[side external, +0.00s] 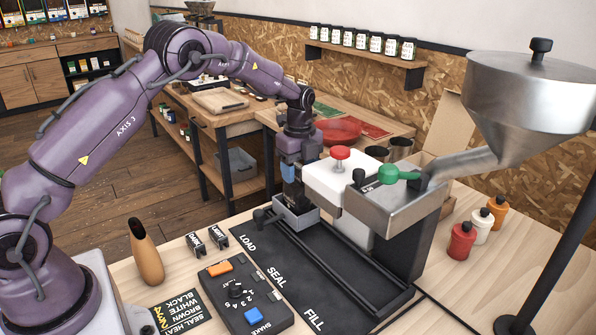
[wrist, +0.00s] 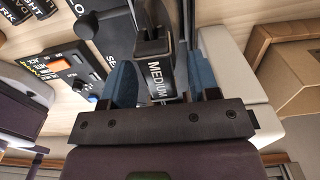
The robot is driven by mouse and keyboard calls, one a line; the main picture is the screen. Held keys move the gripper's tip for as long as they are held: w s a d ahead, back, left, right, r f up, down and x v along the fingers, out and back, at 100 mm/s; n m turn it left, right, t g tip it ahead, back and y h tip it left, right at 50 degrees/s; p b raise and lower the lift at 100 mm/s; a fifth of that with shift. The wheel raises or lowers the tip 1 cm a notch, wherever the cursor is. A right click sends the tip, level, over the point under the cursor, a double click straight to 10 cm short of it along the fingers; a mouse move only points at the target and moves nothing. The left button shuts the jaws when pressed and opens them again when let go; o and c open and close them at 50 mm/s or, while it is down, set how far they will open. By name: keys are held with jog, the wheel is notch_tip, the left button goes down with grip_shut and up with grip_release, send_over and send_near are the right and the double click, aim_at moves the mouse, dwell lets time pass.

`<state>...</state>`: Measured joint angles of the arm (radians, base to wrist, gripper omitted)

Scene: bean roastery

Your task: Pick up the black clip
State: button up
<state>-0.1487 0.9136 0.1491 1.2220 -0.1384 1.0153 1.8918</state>
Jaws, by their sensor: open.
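A black clip marked MEDIUM (wrist: 158,76) sits between the two blue fingers of my gripper (wrist: 161,72) in the wrist view. The fingers stand apart on either side of it, and I cannot tell whether either touches it. In the side view my gripper (side external: 291,188) points down over a small grey tray (side external: 297,219) at the far end of the black LOAD panel (side external: 270,238). The MEDIUM clip is not clearly visible there. Two similar black pieces, DARK (side external: 195,243) and LIGHT (side external: 220,238), stand on the table to the left.
A white and steel machine with a red knob (side external: 340,153) and green handle (side external: 395,174) stands close to the right of my gripper. A control box (side external: 245,296) and a brown wooden-looking object (side external: 146,252) are at the front. Three bottles (side external: 481,224) stand at right.

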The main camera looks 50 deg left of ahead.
grip_shut()
jog(key=shift+r, duration=0.1)
